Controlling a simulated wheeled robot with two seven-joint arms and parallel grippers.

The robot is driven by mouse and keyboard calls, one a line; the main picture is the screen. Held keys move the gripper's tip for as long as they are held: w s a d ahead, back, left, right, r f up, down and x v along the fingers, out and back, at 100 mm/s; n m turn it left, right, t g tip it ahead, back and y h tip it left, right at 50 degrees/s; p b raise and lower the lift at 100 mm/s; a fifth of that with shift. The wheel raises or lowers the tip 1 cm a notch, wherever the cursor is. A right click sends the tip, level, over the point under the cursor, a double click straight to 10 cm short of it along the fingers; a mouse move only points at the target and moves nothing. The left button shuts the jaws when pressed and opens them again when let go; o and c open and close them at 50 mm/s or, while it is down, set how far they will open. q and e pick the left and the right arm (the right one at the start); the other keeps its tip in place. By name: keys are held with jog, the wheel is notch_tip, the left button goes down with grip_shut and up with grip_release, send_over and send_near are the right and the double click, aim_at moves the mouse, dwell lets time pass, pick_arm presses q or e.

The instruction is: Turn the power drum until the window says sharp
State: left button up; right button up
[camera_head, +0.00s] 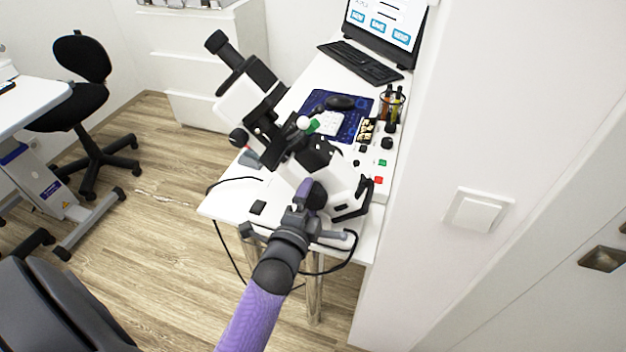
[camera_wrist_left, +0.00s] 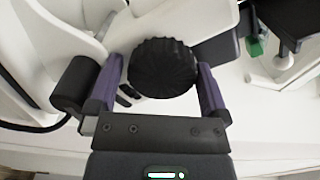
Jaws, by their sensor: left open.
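A white and black eye instrument (camera_head: 280,125) stands on the white desk (camera_head: 225,203). A black ribbed knob, which looks like the power drum (camera_wrist_left: 162,68), sits on its white body in the left wrist view. It is also a dark shape (camera_head: 317,197) beside my gripper in the head view. My left gripper (camera_head: 306,190) is open, its purple fingers (camera_wrist_left: 160,84) on either side of the knob. A narrow gap seems to show at each side; contact is hard to tell. I cannot make out a window with a word. My right gripper is not in view.
A control panel (camera_head: 372,160) with coloured buttons, a blue mat (camera_head: 352,123), a keyboard (camera_head: 360,63) and a screen (camera_head: 383,22) lie behind. A wall with a switch (camera_head: 478,212) closes the right side. A black chair (camera_head: 88,98) and open wooden floor are at left.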

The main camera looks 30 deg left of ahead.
pick_arm(q)
jog(key=shift+w, duration=0.15)
jog(key=shift+s+d+r, duration=0.15)
jog(key=shift+s, duration=0.15)
jog(key=shift+c, duration=0.7)
jog(key=c, duration=0.9)
jog(key=shift+o, duration=0.2)
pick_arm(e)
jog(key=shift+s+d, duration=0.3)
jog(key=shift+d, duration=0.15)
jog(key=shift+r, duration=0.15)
